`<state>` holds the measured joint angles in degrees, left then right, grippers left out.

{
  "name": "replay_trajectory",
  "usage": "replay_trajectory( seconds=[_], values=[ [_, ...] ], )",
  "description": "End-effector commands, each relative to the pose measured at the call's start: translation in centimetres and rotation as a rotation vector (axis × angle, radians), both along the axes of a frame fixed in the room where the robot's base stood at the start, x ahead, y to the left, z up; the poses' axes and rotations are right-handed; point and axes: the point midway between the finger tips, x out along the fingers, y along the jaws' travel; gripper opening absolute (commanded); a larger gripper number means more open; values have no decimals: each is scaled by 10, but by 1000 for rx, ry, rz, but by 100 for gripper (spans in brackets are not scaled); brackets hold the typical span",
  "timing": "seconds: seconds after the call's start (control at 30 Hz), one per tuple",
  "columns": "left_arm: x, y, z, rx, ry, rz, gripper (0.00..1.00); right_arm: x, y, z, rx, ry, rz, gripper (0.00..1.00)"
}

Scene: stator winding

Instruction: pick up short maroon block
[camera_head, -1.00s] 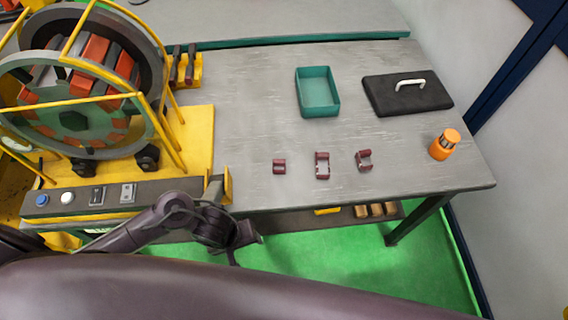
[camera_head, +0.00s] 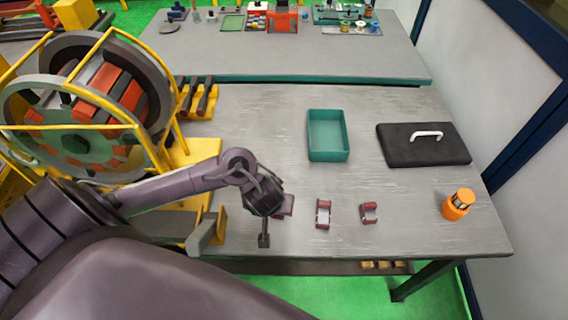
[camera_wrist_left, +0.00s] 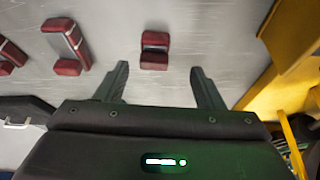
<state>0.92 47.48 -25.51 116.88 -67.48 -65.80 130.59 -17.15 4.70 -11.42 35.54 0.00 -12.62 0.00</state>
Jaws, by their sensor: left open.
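The short maroon block (camera_head: 287,204) lies on the grey table, partly hidden behind my left gripper in the head view. In the left wrist view the short maroon block (camera_wrist_left: 155,50) lies ahead of and roughly between the fingertips, not touched. My left gripper (camera_head: 264,240) is open and empty, with its fingers (camera_wrist_left: 160,72) spread wider than the block. Two other maroon pieces stand in a row to the right: a longer bracket (camera_head: 323,214) and a smaller bracket (camera_head: 369,213). My right gripper does not show.
A teal tray (camera_head: 328,157), a black lid with a white handle (camera_head: 423,145) and an orange canister (camera_head: 457,204) are on the table. The yellow-framed stator machine (camera_head: 100,115) stands at the left. The table between the tray and the maroon pieces is clear.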

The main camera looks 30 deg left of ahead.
Motion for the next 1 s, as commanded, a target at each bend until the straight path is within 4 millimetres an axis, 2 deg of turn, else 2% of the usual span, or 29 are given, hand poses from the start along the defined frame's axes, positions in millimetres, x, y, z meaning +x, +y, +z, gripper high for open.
replay_trajectory(
  seconds=[0.03, 0.33, 0.67, 1.0],
  values=[
    [3, 1, -9, 0, -1, 1, 62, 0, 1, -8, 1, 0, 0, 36],
    [23, 2, -46, 2, 0, 1, 62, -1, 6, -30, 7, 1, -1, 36],
    [26, 3, -50, -1, 1, 0, 62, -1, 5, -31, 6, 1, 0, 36],
    [26, 3, -50, -2, 0, 1, 19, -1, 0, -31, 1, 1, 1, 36]
  ],
)
